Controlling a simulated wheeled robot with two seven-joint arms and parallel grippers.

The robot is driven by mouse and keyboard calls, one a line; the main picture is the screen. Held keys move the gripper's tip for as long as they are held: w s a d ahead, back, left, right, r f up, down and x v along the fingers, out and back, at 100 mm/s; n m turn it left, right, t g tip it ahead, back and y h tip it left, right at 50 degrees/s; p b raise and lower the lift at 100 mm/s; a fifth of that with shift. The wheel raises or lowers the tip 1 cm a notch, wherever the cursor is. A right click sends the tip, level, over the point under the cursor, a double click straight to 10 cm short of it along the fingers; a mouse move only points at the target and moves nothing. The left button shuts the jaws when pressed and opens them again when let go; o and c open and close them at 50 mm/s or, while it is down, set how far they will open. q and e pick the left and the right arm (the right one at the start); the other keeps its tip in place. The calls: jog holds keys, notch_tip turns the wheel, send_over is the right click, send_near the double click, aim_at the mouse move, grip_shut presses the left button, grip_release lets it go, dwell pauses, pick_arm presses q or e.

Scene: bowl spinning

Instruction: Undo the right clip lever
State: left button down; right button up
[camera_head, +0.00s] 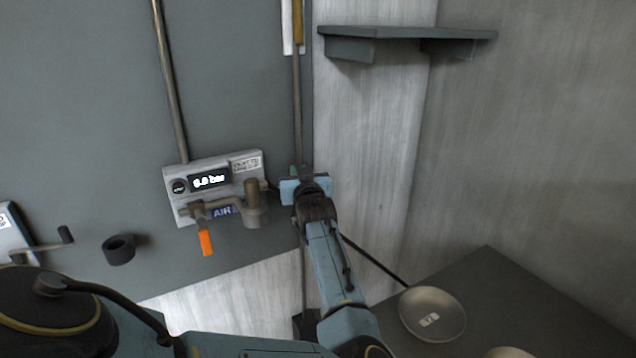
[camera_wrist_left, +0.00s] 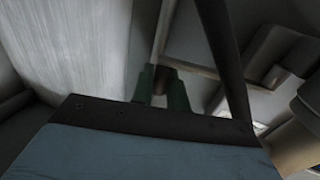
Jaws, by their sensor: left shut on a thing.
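My left gripper (camera_head: 300,172) is beside the right end of the grey AIR unit (camera_head: 222,171) on the dark wall panel, near the lower end of a thin vertical rod (camera_head: 297,110). In the left wrist view its green fingers (camera_wrist_left: 162,87) are closed on a small brown piece (camera_wrist_left: 160,84). I cannot tell for sure whether this piece is the right clip lever, as the hand hides most of it in the head view. My right gripper is not in view.
An orange-handled lever (camera_head: 206,243) hangs below the AIR unit, whose display is lit. A black ring (camera_head: 119,249) and a crank (camera_head: 45,245) are at left. A shelf (camera_head: 405,34) is above right. A bowl (camera_head: 432,314) rests on a dark surface (camera_head: 520,305) at lower right.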

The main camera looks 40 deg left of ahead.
pick_arm(q)
jog(key=shift+a+r, duration=0.1)
jog(key=shift+r, duration=0.05)
dwell(0.3)
jog(key=c, duration=1.4)
grip_release()
jog(key=shift+c, duration=0.2)
notch_tip(320, 180, up, 10)
jog(key=shift+p, duration=0.3)
